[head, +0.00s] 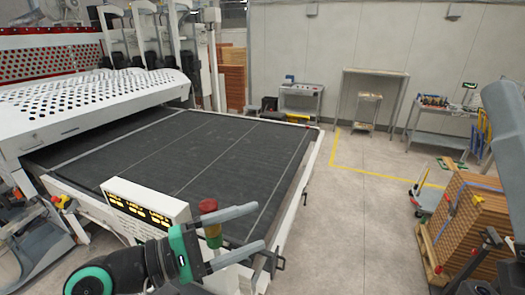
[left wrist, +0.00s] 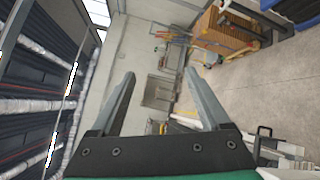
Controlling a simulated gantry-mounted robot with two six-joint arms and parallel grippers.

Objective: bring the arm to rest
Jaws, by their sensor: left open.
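My left gripper (head: 261,225) is in the lower middle of the head view, its two grey fingers spread apart with nothing between them. It is in front of the roller coater's dark conveyor bed (head: 190,150), at its near edge. A red-topped signal light (head: 208,206) shows right behind the fingers; I cannot tell the gap between them. In the left wrist view the same open fingers (left wrist: 160,73) point toward the wall and shelving. A grey arm part of mine stands at the right edge of the head view; no right gripper fingers show.
The white control panel (head: 146,205) stands just left of my left gripper. Stacked boards (head: 470,220) on a pallet are at the right. The concrete floor (head: 355,220) between the bed and the pallet is clear. Work carts (head: 440,118) stand along the back wall.

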